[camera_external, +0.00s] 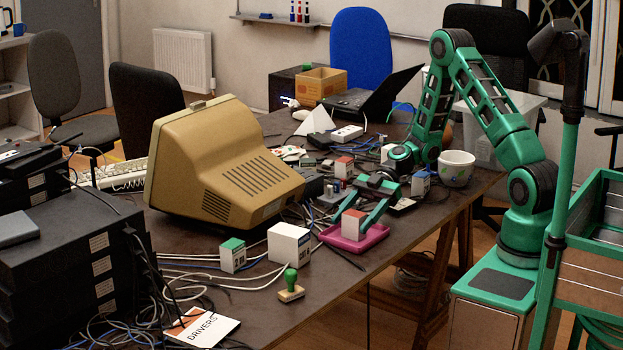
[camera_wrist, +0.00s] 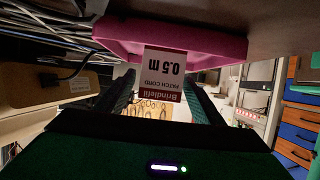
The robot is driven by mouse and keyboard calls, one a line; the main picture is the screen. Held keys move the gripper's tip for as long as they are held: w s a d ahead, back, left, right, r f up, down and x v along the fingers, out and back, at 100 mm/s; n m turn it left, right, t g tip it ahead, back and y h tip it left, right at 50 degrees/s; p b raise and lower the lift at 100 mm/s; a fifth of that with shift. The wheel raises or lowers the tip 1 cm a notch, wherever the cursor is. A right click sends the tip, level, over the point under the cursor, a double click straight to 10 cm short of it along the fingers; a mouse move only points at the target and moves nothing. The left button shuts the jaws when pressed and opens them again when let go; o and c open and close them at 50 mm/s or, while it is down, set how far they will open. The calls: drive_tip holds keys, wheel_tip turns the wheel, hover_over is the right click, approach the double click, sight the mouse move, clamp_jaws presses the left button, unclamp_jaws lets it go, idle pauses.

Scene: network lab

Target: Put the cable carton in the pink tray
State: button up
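The cable carton (camera_external: 351,229), white with a red top, stands upright in the pink tray (camera_external: 376,236) and looks to rest on its floor. In the wrist view the carton (camera_wrist: 165,72) shows an upside-down label reading "0.5 m PATCH CORD Brindlefil", with the pink tray (camera_wrist: 215,44) behind it. My gripper (camera_external: 351,224) reaches down over the tray with a green finger on either side of the carton. In the wrist view my gripper (camera_wrist: 160,80) looks open, with narrow gaps beside the carton. Contact at the fingertips is hard to make out.
A white carton (camera_external: 289,248), a green-topped carton (camera_external: 232,256) and a green-handled stamp (camera_external: 291,286) stand left of the tray. A beige monitor (camera_external: 218,165) is behind them. Cables cross the table around the tray. A white pot (camera_external: 456,168) stands near the right edge.

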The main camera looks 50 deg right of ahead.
drive_tip(key=v, duration=1.2)
drive_tip(key=shift+d, duration=0.1)
drive_tip(key=s+d+r+m+h, duration=0.4)
drive_tip(key=s+m, duration=0.4)
drive_tip(key=s, duration=0.1)
drive_tip(key=s+d+r+m+h, duration=0.4)
drive_tip(key=s+m, duration=0.4)
drive_tip(key=s, duration=0.2)
drive_tip(key=s+d+r+m+h, duration=0.4)
drive_tip(key=s+m, duration=0.4)
drive_tip(key=s, duration=0.2)
drive_tip(key=shift+s+d+h, duration=0.2)
drive_tip(key=shift+d+h, duration=0.4)
drive_tip(key=shift+d, duration=0.6)
